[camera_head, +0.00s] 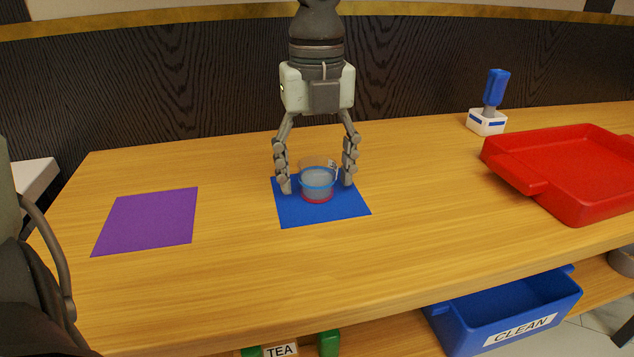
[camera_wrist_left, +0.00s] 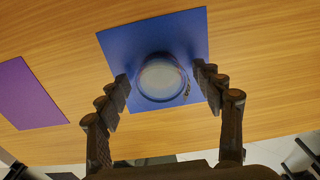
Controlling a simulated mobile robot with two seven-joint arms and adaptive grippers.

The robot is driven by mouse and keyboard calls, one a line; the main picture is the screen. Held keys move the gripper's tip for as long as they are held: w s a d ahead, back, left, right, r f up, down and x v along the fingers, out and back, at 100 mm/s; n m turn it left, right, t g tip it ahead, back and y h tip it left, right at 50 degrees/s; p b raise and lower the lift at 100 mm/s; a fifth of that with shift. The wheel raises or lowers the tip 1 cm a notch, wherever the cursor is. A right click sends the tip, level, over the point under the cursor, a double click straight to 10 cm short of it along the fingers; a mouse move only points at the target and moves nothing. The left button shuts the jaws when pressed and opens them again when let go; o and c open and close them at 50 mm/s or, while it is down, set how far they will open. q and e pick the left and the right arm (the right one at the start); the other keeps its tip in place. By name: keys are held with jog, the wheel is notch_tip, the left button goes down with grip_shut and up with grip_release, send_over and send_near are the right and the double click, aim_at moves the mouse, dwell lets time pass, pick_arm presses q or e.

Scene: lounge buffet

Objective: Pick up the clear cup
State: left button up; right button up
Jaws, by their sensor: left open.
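The clear cup (camera_head: 317,184) stands upright on the blue mat (camera_head: 322,215) on the wooden counter. It has a blue band and a reddish base in the head view. It also shows from above in the left wrist view (camera_wrist_left: 161,79), on the blue mat (camera_wrist_left: 121,45). My left gripper (camera_head: 318,186) points down with its fingers open, one on each side of the cup. In the left wrist view, the open fingertips (camera_wrist_left: 160,82) flank the cup with a visible gap on each side. My right gripper is not in view.
A purple mat (camera_head: 148,220) lies to the left. A red tray (camera_head: 562,178) sits at the right, with a blue-handled item on a white base (camera_head: 487,122) behind it. A blue CLEAN bin (camera_head: 508,312) is below the front edge. The counter between mats and tray is clear.

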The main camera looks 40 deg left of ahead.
pick_arm(q)
jog(key=c, duration=1.4)
jog(key=shift+o, duration=0.2)
notch_tip(320, 180, up, 10)
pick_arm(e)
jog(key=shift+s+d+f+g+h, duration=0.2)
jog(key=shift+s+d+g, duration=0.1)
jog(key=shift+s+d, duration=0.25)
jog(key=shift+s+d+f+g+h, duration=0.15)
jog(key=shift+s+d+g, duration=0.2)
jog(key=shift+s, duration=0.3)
